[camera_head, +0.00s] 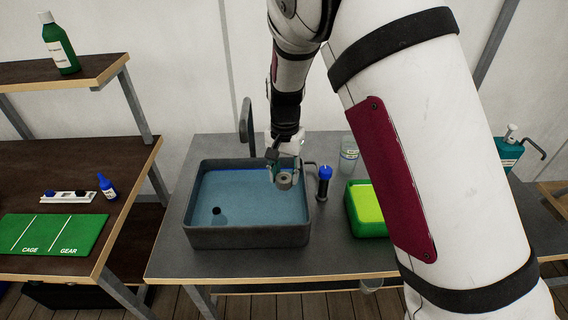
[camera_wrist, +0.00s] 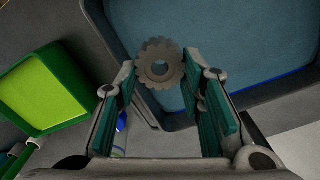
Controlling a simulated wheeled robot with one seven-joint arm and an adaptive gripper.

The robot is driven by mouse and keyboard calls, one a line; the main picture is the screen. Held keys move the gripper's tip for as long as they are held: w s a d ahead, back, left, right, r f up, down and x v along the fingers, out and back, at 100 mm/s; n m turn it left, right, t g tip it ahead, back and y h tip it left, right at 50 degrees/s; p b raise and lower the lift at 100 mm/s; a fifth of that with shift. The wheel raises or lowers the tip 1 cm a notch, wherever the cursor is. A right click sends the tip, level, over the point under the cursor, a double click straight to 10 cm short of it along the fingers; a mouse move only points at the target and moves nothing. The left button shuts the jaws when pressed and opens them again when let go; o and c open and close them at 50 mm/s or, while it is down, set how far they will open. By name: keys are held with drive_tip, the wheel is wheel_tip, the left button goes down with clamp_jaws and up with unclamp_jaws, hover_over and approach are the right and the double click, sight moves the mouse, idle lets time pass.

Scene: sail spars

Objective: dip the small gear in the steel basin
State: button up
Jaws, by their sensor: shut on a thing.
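My gripper (camera_head: 284,167) is shut on the small gear (camera_head: 285,181), a grey toothed wheel with a round hole. The gear sits between the green-padded fingertips (camera_wrist: 170,75) in the wrist view, where it also shows clearly (camera_wrist: 160,64). The steel basin (camera_head: 247,239) is a dark grey rectangular tub with blue liquid (camera_head: 236,200) in it. In the head view the gear appears over the right part of the basin, near its right wall. I cannot tell its exact height; it looks above the liquid. The basin's corner shows in the wrist view (camera_wrist: 180,122).
A green tray with a lime inside (camera_head: 353,217) stands right of the basin. A dark bottle with a blue cap (camera_head: 324,184) and a clear bottle (camera_head: 348,158) are close by. A faucet (camera_head: 247,122) rises behind. A green CAGE/GEAR mat (camera_head: 54,222) lies on the left table.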

drive_tip(key=shift+f+b, duration=1.85)
drive_tip(key=shift+f, duration=5.05)
drive_tip(key=shift+d, duration=0.1)
drive_tip(key=shift+d, duration=0.4)
drive_tip(key=shift+a, duration=0.15)
drive_tip(key=shift+a, duration=0.35)
drive_tip(key=shift+d, duration=0.15)
drive_tip(key=shift+d, duration=0.35)
